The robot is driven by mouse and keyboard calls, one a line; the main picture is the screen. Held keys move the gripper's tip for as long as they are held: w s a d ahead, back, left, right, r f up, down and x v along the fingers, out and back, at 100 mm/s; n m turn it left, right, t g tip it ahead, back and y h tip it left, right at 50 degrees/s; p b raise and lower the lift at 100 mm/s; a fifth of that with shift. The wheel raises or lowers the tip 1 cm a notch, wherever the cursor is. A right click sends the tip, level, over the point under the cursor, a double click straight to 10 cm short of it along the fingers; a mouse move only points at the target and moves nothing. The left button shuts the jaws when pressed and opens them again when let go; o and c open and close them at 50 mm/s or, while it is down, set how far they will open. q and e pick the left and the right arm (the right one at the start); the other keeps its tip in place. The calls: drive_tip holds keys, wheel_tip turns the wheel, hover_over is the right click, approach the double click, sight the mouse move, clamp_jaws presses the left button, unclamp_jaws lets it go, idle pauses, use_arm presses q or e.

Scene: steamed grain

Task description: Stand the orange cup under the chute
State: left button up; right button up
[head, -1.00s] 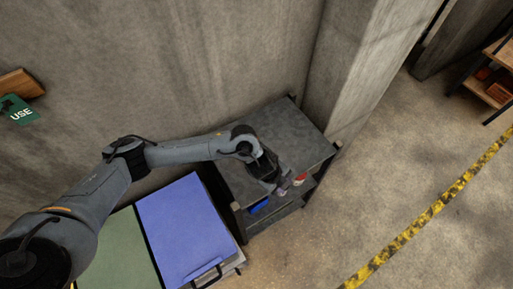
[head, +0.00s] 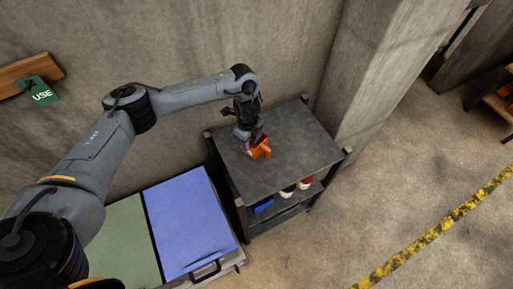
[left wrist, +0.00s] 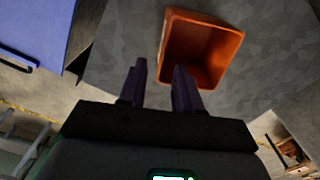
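The orange cup (head: 264,150) is at the grey top of the rack, left of its middle; I cannot tell if it touches the surface. In the left wrist view, the cup (left wrist: 207,45) shows its open mouth and inside. My left gripper (head: 248,142) is right at the cup, reaching down from above. In the wrist view the fingers (left wrist: 160,72) stand apart with a gap between them. The right-hand finger overlaps the cup's lower left corner; the other finger is left of the cup. My right gripper is out of view. I see no chute.
The rack top (head: 300,140) is clear around the cup. On the shelf below are a blue item (head: 263,206) and white and red items (head: 305,183). A blue panel (head: 190,220) lies left of the rack. A concrete wall and pillar (head: 375,75) stand behind.

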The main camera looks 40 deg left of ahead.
use_arm(q)
drive_tip(key=b, duration=0.2)
hover_over(250, 157)
drive_tip(key=shift+w+a+f, duration=0.1)
drive_tip(key=shift+a+f, duration=0.05)
drive_tip(key=shift+f, duration=2.55)
clamp_jaws()
